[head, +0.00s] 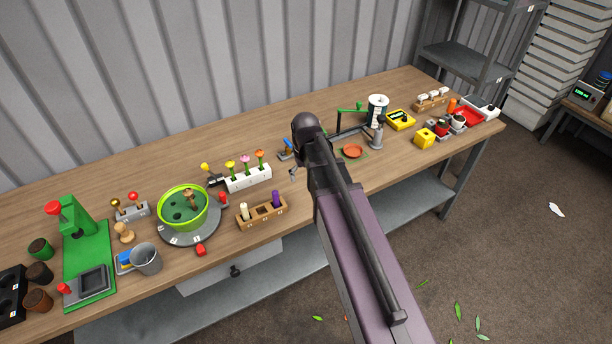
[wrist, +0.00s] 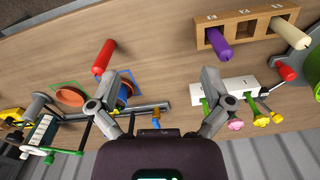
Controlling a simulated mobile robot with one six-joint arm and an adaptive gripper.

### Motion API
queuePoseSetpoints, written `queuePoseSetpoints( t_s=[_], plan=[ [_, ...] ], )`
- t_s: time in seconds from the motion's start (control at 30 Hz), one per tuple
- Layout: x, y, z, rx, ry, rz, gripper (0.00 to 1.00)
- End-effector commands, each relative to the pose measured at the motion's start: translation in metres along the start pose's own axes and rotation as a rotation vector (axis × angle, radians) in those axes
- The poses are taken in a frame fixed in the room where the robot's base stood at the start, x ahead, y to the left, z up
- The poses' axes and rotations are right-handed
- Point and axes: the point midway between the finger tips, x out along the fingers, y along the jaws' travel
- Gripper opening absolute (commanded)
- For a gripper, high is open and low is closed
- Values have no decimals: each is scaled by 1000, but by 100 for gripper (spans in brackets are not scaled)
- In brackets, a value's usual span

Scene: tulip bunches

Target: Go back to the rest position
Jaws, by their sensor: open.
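My gripper (wrist: 168,80) is open in the wrist view, its two grey fingers spread apart with only bare wood between them. In the head view my arm reaches out over the workbench (head: 330,182) and hides most of the gripper; only a small finger part shows left of the arm's end. The gripper hangs above the bench between the white tulip rack (head: 248,179) and the orange saucer (head: 352,151). In the wrist view the rack (wrist: 228,86) is to the right of the fingers and the saucer (wrist: 72,97) to the left.
A wooden holder (head: 262,215) with a cream and a purple cylinder stands left of my arm. A green bowl (head: 183,208) sits farther left. A red cylinder (wrist: 103,57) is near the left finger in the wrist view. A green-armed stand (head: 350,108) is behind my arm.

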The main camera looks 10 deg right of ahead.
Motion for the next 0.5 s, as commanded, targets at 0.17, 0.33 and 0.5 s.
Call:
queuePoseSetpoints(
  t_s=[0.17,0.33,0.5],
  plan=[
    [0,0,9,6,0,0,100],
    [0,-3,45,33,0,0,100],
    [0,-7,88,72,0,0,100]
  ],
)
